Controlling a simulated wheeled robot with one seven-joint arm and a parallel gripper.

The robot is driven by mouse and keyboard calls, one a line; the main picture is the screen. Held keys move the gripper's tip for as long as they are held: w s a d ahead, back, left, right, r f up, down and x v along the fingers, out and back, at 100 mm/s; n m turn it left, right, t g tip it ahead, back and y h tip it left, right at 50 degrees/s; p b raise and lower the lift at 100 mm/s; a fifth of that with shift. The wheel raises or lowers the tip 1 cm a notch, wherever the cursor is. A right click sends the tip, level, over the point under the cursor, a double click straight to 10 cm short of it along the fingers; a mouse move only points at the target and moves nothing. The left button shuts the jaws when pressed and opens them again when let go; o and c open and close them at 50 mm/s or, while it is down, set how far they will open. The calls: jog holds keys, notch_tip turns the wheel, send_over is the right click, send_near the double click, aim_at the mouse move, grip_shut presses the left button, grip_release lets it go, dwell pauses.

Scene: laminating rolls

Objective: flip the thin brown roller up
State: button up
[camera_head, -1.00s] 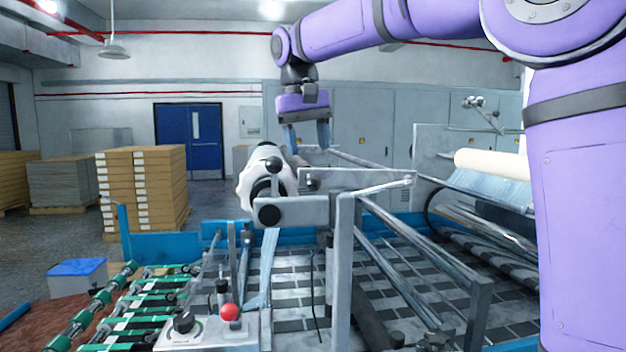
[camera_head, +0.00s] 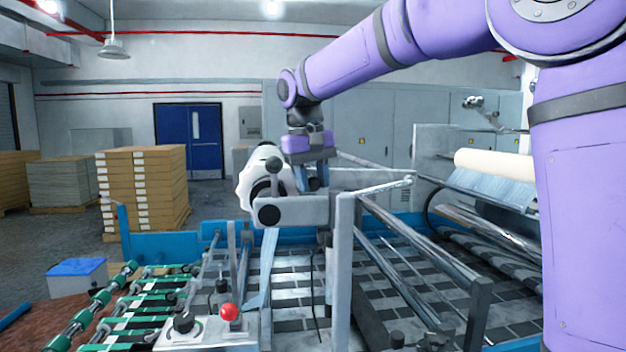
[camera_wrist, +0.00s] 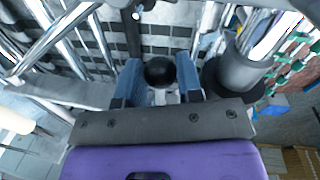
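My gripper (camera_head: 312,180) points down just right of the white roll (camera_head: 258,180), behind the grey bracket (camera_head: 300,209). In the wrist view its two blue fingers (camera_wrist: 160,84) stand apart, with a round black knob (camera_wrist: 160,71) between them. The gripper looks open; I cannot tell whether either finger touches the knob. I cannot make out the thin brown roller now; the gripper and bracket cover that area in the head view.
A metal lever (camera_head: 383,187) and upright post (camera_head: 343,270) stand close to the right. A dark grey cylinder (camera_wrist: 243,68) lies beside the right finger in the wrist view. A cream roll (camera_head: 493,164) is farther right. A control panel with a red knob (camera_head: 229,312) is in front.

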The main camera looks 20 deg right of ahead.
grip_shut()
notch_tip(320, 180, up, 8)
jog(key=d+y, duration=0.2)
jog(key=y, duration=0.2)
jog(key=shift+s+r+t, duration=0.2)
jog(key=shift+r+t, duration=0.05)
jog(key=shift+t, duration=0.15)
jog(key=shift+d, duration=0.1)
jog(key=o, duration=0.6)
grip_release()
jog(key=v, duration=1)
jog(key=shift+d+r, duration=0.1)
jog(key=shift+r, duration=0.25)
jog(key=shift+s, duration=0.15)
